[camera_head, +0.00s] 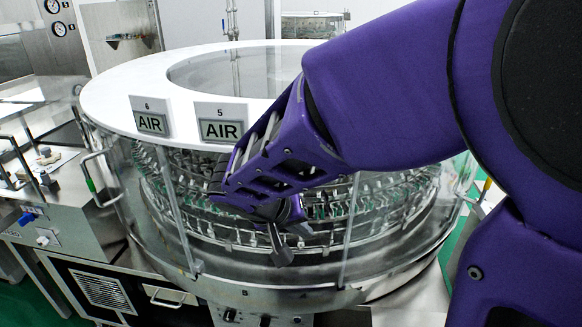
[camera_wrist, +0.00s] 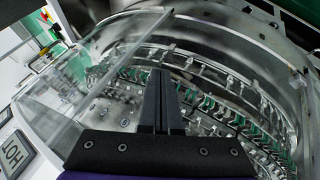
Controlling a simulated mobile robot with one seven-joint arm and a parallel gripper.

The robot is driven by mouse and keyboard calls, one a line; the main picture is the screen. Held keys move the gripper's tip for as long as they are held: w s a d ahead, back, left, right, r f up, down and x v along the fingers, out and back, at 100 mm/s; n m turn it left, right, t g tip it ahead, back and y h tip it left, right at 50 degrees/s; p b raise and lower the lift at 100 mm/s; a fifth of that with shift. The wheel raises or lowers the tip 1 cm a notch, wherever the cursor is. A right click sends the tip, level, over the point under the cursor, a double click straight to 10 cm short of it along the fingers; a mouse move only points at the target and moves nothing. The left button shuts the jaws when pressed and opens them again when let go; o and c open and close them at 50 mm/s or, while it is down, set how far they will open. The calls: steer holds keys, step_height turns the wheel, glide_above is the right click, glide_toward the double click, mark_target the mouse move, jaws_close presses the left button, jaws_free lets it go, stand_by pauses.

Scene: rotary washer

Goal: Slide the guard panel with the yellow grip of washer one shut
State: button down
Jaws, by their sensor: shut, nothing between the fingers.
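Washer one is likely the large round machine with a white top ring (camera_head: 120,88) and clear curved guard panels around its racks. A handle with a yellow grip (camera_head: 486,188) shows at the right side of the washer, partly behind my arm. The clear guard panel (camera_head: 400,235) right of my gripper has a vertical edge near the front middle. My gripper (camera_head: 280,248) is shut and empty at the washer's front, among or before the nozzle rows. In the wrist view its fingers (camera_wrist: 161,95) point at the racks, beside a clear panel edge (camera_wrist: 125,82). I cannot tell whether they touch anything.
A handle with a green grip (camera_head: 90,184) is on the left of the washer. AIR signs (camera_head: 221,130) stand on the ring. A steel bench (camera_head: 60,215) is at the left. A HOT sign (camera_wrist: 14,153) shows in the wrist view. My arm hides much of the right side.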

steer(key=b+x, duration=0.3)
steer(key=x, duration=0.7)
steer(key=shift+s+f, duration=0.15)
steer(key=shift+f, duration=0.05)
steer(key=d, duration=0.1)
steer(key=d+p, duration=0.1)
steer(key=d, duration=0.1)
steer(key=shift+d+r+p, duration=0.15)
steer(key=shift+r+p, duration=0.15)
steer(key=shift+r, duration=0.1)
steer(key=shift+d+f, duration=0.1)
steer(key=shift+d, duration=0.2)
steer(key=shift+d, duration=0.1)
